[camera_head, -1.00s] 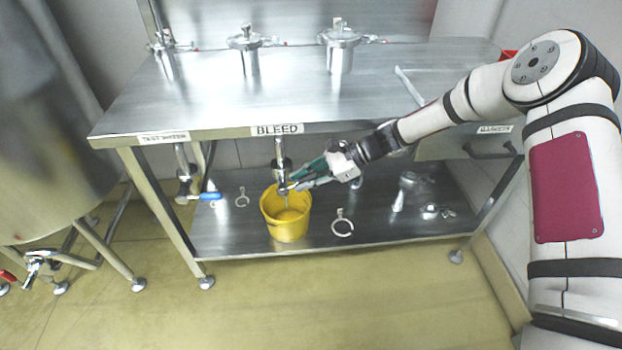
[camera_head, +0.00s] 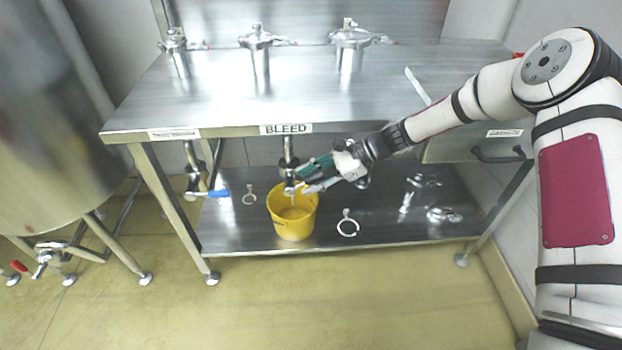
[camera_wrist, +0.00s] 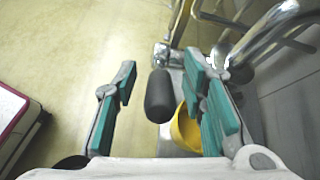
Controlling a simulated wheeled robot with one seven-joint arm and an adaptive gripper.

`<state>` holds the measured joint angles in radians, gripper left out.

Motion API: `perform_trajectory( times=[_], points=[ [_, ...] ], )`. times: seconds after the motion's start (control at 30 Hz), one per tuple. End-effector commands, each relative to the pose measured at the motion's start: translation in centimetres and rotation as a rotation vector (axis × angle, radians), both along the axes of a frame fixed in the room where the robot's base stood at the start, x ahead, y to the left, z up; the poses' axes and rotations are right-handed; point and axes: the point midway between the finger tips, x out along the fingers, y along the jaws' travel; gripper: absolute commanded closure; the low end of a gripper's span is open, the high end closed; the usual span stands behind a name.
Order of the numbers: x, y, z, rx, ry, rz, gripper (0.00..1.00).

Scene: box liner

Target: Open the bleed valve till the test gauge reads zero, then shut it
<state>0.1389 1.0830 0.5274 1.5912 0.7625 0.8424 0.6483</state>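The bleed valve (camera_head: 289,172) hangs under the front edge of the steel bench, below the BLEED label (camera_head: 286,129). A yellow bucket (camera_head: 293,222) stands beneath its outlet on the lower shelf. My gripper (camera_head: 302,181) is beside the valve, coming from the right. In the wrist view its teal-padded fingers (camera_wrist: 160,88) are apart, with a black handle (camera_wrist: 159,96) between them and gaps showing on both sides. The bucket shows partly behind the right finger. A thin bright streak shows below the outlet; I cannot tell whether it is flow. No readable test gauge is in view.
A blue-handled valve (camera_head: 207,193) hangs left of the bleed valve. Several clamps and fittings lie on the lower shelf (camera_head: 240,228). Lidded steel vessels stand on the bench top (camera_head: 215,105). A large tank (camera_head: 60,130) stands at left. The floor in front is clear.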

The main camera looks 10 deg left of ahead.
Motion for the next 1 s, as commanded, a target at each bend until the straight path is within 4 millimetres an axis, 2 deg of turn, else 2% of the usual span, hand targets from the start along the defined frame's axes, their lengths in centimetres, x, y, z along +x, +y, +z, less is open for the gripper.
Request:
perform_trajectory(
  times=[0.17, 0.33, 0.7, 0.83, 1.0],
  points=[
    [0.6, -1.6, 0.9, -0.002, -0.002, -0.003, 0.62],
    [1.4, -4.5, 2.9, -0.002, -0.003, -0.006, 0.62],
    [3.6, -12.2, 2.6, -0.001, -0.001, -0.003, 0.62],
    [4.1, -14.1, 2.6, 0.0, -0.001, -0.003, 0.62],
    [4.4, -15.3, 2.6, -0.001, -0.001, -0.001, 0.62]
  ],
)
